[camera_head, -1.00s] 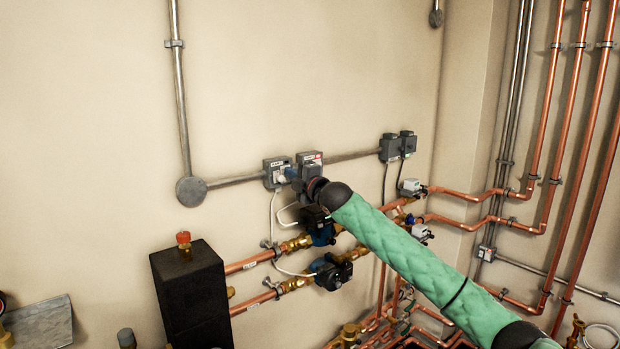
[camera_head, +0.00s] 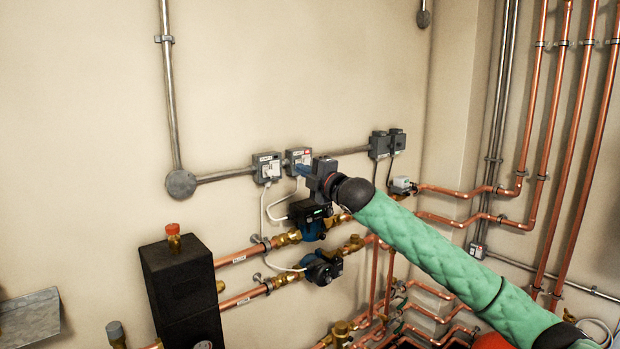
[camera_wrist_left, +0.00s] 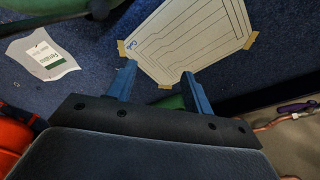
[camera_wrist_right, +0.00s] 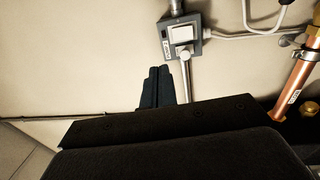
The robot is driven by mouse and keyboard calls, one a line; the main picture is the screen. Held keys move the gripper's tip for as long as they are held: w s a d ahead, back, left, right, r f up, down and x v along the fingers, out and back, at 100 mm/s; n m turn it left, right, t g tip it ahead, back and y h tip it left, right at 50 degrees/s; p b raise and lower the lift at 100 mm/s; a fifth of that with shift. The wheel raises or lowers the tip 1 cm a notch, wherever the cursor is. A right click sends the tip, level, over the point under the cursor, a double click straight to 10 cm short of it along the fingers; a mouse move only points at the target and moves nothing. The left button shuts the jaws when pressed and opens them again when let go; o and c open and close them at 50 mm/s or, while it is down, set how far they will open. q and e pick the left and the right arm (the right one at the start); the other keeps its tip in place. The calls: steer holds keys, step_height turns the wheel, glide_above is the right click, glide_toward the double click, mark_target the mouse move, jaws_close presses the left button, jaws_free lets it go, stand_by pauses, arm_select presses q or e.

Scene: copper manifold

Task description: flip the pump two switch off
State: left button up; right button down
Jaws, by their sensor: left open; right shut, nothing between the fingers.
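Two grey switch boxes sit side by side on the wall conduit in the head view, a left box (camera_head: 267,167) and a right box (camera_head: 297,158). My left gripper (camera_wrist_left: 160,85) is open and empty.
Two dark boxes (camera_head: 379,145) hang further right on the conduit. Pumps (camera_head: 312,221) and copper pipes run below the switches, with a black block (camera_head: 180,280) at lower left. A taped paper sheet (camera_wrist_left: 190,40) lies before my left gripper.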

arm_select(q)
steer(key=shift+w+d+r+b, duration=0.15)
steer(key=shift+w+d+r, duration=0.05)
steer(key=shift+r, duration=0.4)
steer(key=shift+w+d+r+b, duration=0.15)
steer(key=shift+w+d+r, duration=0.05)
steer(key=shift+r, duration=0.35)
arm_select(e)
steer(key=shift+r+v, duration=0.15)
steer(key=shift+v, duration=0.45)
steer(key=shift+r+v, duration=0.15)
steer(key=shift+v, duration=0.4)
